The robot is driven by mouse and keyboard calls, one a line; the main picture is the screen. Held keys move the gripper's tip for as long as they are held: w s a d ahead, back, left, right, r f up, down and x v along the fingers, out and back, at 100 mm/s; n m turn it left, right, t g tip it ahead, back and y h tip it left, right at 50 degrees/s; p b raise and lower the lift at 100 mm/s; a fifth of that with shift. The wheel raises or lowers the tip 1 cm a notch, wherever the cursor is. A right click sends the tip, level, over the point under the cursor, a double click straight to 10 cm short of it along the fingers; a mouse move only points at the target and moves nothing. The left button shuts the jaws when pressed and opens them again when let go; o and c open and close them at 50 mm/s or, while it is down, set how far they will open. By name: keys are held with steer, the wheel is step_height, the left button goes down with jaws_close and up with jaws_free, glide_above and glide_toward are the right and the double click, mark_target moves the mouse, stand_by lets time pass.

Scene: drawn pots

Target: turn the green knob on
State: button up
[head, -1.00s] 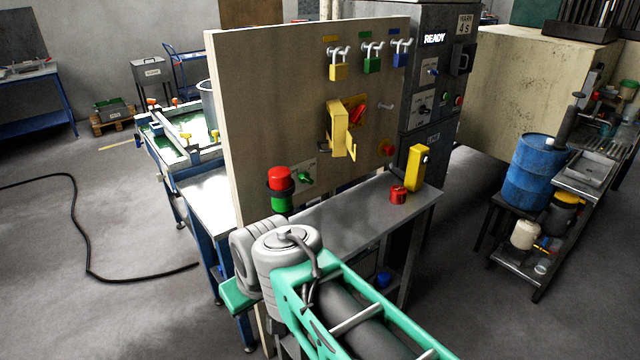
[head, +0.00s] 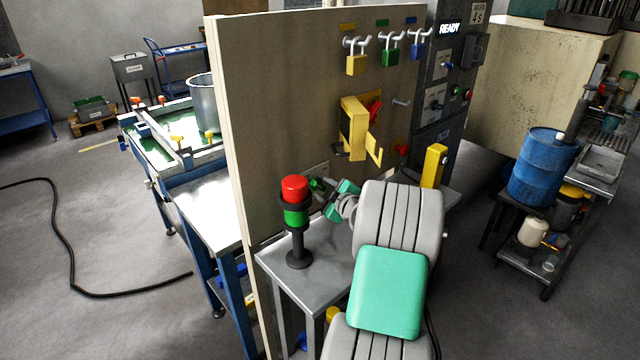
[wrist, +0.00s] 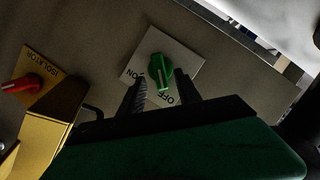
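The green knob (wrist: 160,70) sits on a pale plate (wrist: 186,62) marked ON and OFF, in the wrist view. Its white line points down in that view, close to the OFF word. My gripper (wrist: 162,78) is open, with one dark finger on each side of the knob. I cannot tell whether the fingers touch it. In the head view my gripper (head: 322,188) is at the board beside the signal lamp, and it largely hides the knob there.
A red and green signal lamp (head: 295,189) stands on the grey shelf just left of my gripper. A yellow bracket (head: 354,128) with a red handle is on the board (head: 275,100) above. Padlocks (head: 357,64) hang higher up. A yellow block (head: 433,166) stands at the right.

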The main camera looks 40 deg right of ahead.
mark_target(320, 187)
steer(key=shift+x, duration=1.55)
steer(key=shift+a, duration=0.1)
steer(key=shift+c, duration=0.3)
jaws_close()
